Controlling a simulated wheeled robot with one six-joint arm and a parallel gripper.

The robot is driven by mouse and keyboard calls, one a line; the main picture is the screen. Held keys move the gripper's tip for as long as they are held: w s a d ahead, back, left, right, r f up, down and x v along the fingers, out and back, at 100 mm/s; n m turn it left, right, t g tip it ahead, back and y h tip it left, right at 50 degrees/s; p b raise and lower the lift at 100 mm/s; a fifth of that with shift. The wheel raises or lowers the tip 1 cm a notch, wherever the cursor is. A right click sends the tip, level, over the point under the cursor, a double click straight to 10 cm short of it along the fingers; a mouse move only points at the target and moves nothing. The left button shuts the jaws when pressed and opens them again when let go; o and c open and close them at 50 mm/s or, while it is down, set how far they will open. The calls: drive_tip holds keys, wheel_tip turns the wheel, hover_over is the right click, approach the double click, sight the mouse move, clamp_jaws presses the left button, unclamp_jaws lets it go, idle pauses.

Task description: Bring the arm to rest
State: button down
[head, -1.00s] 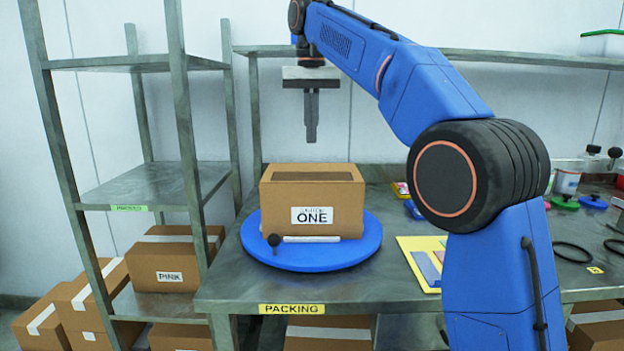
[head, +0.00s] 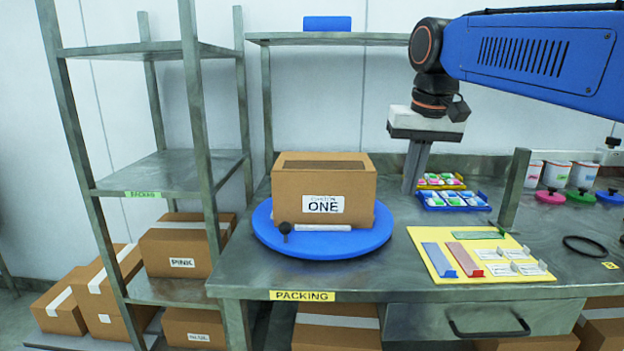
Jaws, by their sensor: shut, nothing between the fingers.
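My gripper (head: 411,188) points straight down in the head view, above the back of the bench and to the right of the box marked ONE. Its fingers are together with nothing between them. My blue arm reaches in from the upper right. The cardboard box marked ONE (head: 308,190) stands on the blue turntable (head: 375,240), apart from the gripper. Whether the fingertips touch the bench or hang over it I cannot tell.
A yellow board (head: 432,262) with coloured strips and labels lies front right of the gripper. Blue and yellow trays (head: 455,207) of small packs sit just right of it. Tubs (head: 583,175) stand at the far right. A metal rack (head: 165,170) with boxes is at left.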

drive_tip(key=s+d+f+t, duration=0.1)
drive_tip(key=s+d+f, duration=0.3)
drive_tip(key=s+f, duration=0.6)
drive_tip(key=s+d+f+t, duration=0.1)
drive_tip(key=s+d+f, duration=0.4)
drive_tip(key=s+f, duration=0.6)
wheel_tip(320, 180, down, 5)
drive_tip(key=shift+r, duration=0.1)
drive_tip(key=shift+s, duration=0.1)
